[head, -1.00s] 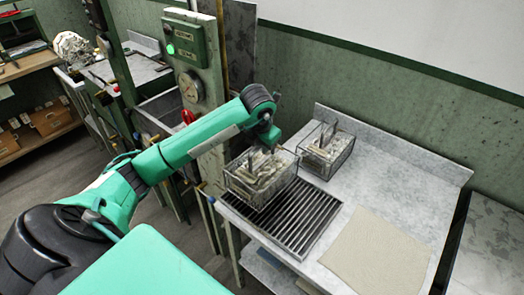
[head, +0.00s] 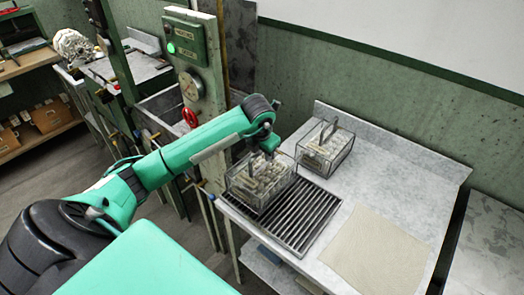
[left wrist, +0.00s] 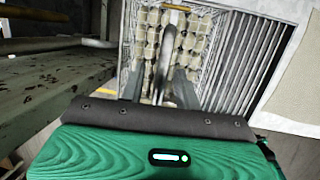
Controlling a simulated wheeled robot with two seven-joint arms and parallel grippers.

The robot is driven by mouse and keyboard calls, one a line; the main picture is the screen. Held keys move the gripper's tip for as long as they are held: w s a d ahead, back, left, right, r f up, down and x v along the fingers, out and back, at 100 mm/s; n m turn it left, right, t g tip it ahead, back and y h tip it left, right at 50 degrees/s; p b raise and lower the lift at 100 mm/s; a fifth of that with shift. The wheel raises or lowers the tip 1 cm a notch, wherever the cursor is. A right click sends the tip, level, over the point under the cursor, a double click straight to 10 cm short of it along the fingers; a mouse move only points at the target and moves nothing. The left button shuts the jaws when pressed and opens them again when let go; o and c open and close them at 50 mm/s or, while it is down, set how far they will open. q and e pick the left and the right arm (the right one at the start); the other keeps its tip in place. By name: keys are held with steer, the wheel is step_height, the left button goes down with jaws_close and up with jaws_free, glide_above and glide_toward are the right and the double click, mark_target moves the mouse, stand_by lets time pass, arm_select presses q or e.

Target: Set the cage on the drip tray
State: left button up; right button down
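The wire cage (head: 260,187) is filled with pale pieces and has an upright handle. In the head view it is over the rear left part of the slatted drip tray (head: 315,220) and seems to rest on it, about level. My left gripper (head: 266,148) is at the top of the cage, pointing down. In the left wrist view the cage (left wrist: 195,45) lies below, and the fingers of the left gripper (left wrist: 160,85) stand on either side of the handle (left wrist: 163,55), with gaps that look open. My right gripper is out of view.
A second filled cage (head: 325,148) stands on the grey counter (head: 395,170) behind the tray. A beige cloth (head: 377,250) lies to the right. A green post with a control box (head: 187,42) and a red valve (head: 190,117) stands left of the counter.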

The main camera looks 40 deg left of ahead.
mark_target(260, 173)
arm_select(q)
steer(key=shift+r, duration=0.25)
steer(key=b+v, duration=0.4)
steer(key=v, duration=0.7)
steer(key=shift+r, duration=0.35)
steer(key=shift+s, duration=0.1)
